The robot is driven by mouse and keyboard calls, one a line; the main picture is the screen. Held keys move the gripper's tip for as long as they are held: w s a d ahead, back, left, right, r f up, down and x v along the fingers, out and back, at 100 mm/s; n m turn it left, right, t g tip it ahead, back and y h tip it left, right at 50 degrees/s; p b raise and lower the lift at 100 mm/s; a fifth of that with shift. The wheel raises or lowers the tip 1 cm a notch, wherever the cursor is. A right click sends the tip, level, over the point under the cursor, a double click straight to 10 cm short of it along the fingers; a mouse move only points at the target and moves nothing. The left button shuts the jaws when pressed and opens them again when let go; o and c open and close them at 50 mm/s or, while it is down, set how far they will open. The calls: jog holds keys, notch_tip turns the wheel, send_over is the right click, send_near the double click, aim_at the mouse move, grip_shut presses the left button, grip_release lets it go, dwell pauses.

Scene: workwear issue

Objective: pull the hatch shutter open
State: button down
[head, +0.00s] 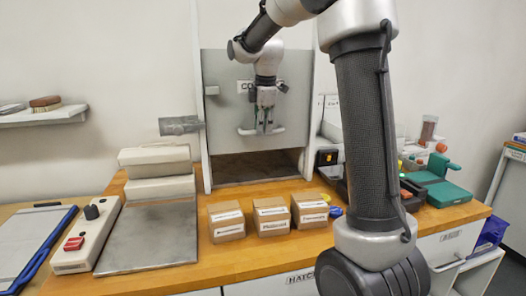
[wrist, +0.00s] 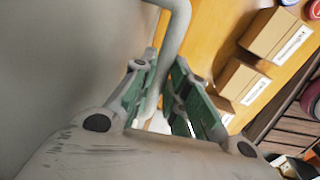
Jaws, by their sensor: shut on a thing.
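The hatch shutter (head: 222,130) is a grey panel in a white upright frame at the back of the counter. It stands partly raised, with a dark gap (head: 255,166) under its lower edge. Its pale bar handle (head: 246,131) is low on the panel. My gripper (head: 265,124) is at the handle, in front of the panel. In the wrist view my gripper's green-lined fingers (wrist: 168,98) are shut on the handle bar (wrist: 177,40). The shutter (wrist: 60,60) fills the left of that view. My wrist hides part of the sign on the panel.
Several small cartons (head: 272,216) stand in a row on the wooden counter (head: 240,262) before the hatch. A grey scale-like plate (head: 150,236) and a control box with a red switch (head: 88,236) are at left. A green device (head: 440,190) is at right.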

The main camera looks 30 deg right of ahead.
notch_tip(320, 180, up, 15)
dwell(0.4)
jog(key=c, duration=1.4)
grip_release()
jog(key=r, duration=0.4)
jog(key=s+r, duration=0.1)
jog(key=r, duration=0.2)
jog(key=s+r, duration=0.1)
jog(key=r, duration=0.3)
jog(key=shift+s+a+r, duration=0.1)
jog(key=shift+a+r, duration=0.1)
jog(key=shift+r, duration=0.1)
